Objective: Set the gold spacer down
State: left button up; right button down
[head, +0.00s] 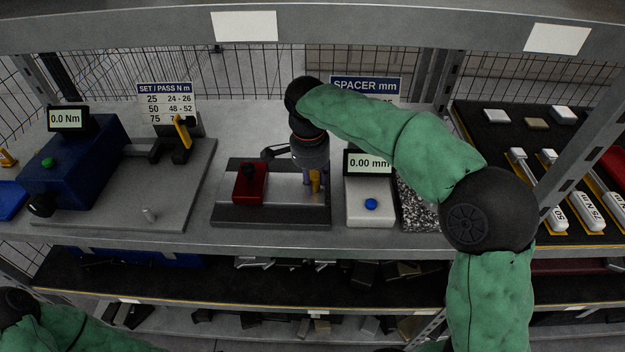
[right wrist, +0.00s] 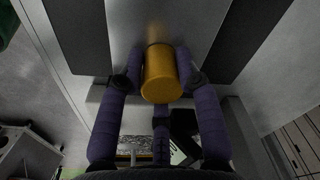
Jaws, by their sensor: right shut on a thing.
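The gold spacer (head: 315,184) is a small gold cylinder held at the silver bar of the dark-based fixture (head: 272,216), right of its red block (head: 249,183). My right gripper (head: 310,180) points down and is shut on the spacer. In the right wrist view the spacer (right wrist: 161,78) sits between the purple fingers (right wrist: 160,82), with a gold reflection on the pale metal beyond it. I cannot tell whether the spacer touches the metal. My left gripper is out of view; only part of my left arm shows at the lower left.
A white gauge (head: 370,203) reading 0.00 mm stands just right of the fixture, beside a speckled plate (head: 419,208). A blue torque tester (head: 75,160) stands on the left. Torque wrenches (head: 557,219) lie on the right shelf. Bare shelf shows along the front edge.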

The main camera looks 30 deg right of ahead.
aim_at(311, 176)
jog(key=c, duration=0.9)
grip_release()
jog(key=shift+f, duration=0.1)
jog(key=shift+o, duration=0.2)
jog(key=shift+s+a+r+p, duration=0.15)
jog(key=shift+r+p, duration=0.7)
jog(key=shift+r, duration=1.1)
jog(key=shift+w+a+r+p, duration=0.15)
jog(key=shift+r+p, duration=0.7)
jog(key=shift+r, duration=1.1)
jog(key=shift+s, duration=0.1)
